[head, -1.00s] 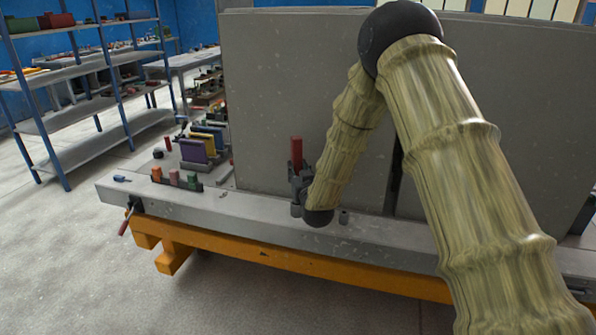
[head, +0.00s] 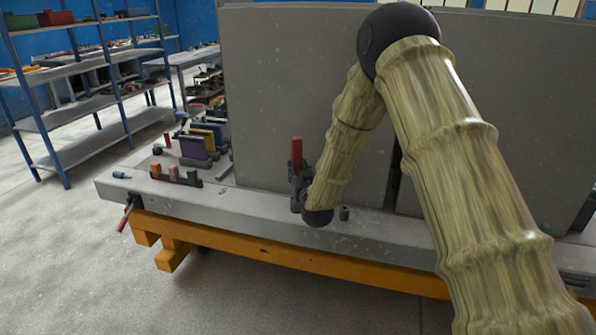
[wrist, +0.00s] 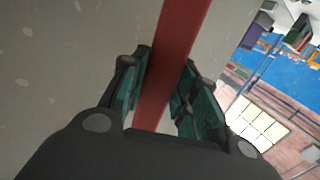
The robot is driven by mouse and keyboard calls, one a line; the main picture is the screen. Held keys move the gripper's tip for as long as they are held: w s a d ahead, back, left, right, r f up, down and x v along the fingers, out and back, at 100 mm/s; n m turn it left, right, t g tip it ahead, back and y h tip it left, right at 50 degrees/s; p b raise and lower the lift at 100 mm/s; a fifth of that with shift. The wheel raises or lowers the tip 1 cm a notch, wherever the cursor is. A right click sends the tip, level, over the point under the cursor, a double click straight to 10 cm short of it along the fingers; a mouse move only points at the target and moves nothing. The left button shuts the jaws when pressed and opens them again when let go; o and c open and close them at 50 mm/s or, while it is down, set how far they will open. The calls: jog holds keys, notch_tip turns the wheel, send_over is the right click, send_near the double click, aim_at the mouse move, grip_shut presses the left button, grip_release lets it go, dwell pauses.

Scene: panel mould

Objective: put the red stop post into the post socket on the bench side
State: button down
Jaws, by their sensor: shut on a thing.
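The red stop post (head: 297,150) stands upright in the head view, in front of the grey panel. My gripper (head: 299,182) is shut on it, and the post's upper part sticks out above the fingers. In the wrist view the red post (wrist: 180,40) runs between the teal pads of my gripper (wrist: 170,88). I cannot tell which is the post socket. The post's lower end is hidden.
The large grey panel (head: 280,80) rises close behind my gripper. On the bench (head: 240,207) to the left are a small rack with coloured pieces (head: 175,176) and several coloured plates (head: 194,148). The bench edge by my gripper is mostly clear.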

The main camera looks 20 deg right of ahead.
jog(key=shift+f+b, duration=1.15)
jog(key=shift+f, duration=0.5)
jog(key=c, duration=1)
grip_release()
jog(key=shift+f, duration=0.1)
jog(key=s, duration=1.2)
jog(key=shift+a, duration=0.45)
